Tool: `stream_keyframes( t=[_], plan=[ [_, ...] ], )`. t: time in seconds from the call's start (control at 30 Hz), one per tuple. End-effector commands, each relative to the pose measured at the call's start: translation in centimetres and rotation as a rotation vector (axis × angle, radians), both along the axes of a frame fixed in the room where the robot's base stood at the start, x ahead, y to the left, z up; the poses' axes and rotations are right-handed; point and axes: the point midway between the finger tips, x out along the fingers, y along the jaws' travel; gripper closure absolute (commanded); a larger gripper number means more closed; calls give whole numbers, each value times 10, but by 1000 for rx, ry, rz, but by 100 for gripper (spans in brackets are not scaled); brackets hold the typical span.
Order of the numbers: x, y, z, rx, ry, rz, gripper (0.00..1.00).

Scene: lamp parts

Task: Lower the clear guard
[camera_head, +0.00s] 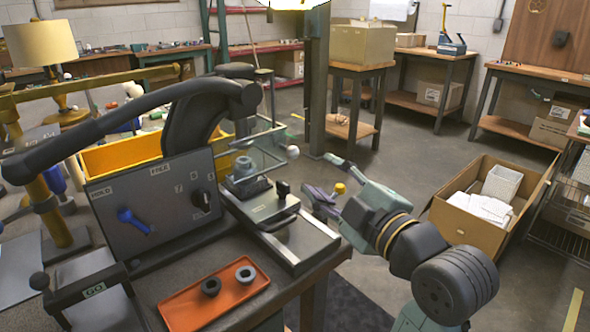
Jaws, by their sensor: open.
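The clear guard (259,150) is a see-through, greenish-edged panel on the machine at the centre. It stands raised behind and above the grey round part (243,167) in the fixture. A white ball knob (293,152) sits at its right edge. My gripper (319,173) is to the right of the guard and knob, with its fingers pointing left towards them. Its jaws are open and it appears apart from the knob. The guard's hinge is not clearly visible.
A sliding plate with a black knob (282,188) lies in front of the fixture. A panel (150,205) with a blue lever stands left, beneath a thick black arm. A cardboard box (486,210) stands on the floor right.

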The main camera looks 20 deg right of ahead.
Motion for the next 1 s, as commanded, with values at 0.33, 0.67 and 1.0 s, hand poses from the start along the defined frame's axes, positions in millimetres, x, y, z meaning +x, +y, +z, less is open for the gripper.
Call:
stream_keyframes(
  t=[0.33,0.67,1.0],
  plan=[
    [3,2,-5,-1061,-165,-8,58],
    [6,5,1,-1517,-232,-8,58],
    [55,14,2,-1521,-234,-3,58]
  ],
)
